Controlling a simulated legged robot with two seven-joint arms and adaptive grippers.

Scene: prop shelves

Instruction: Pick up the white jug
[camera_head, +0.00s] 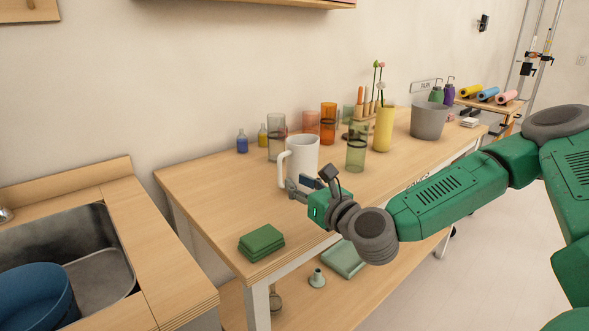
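The white jug (303,155) stands upright on the wooden table (205,190), with its handle (282,170) toward the left. My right gripper (299,183) is at the end of the green arm from the right, in front of the jug's lower part. Its two fingers look spread apart, with nothing seen held between them. The fingers overlap the jug's base in the picture, and I cannot tell whether they touch it. My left gripper is not in view.
Glass cups, including an amber one (328,122) and a green one (356,150), stand near the jug. A yellow vase (383,130) and grey bucket (428,121) stand farther right. A sink (105,265) is at left.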

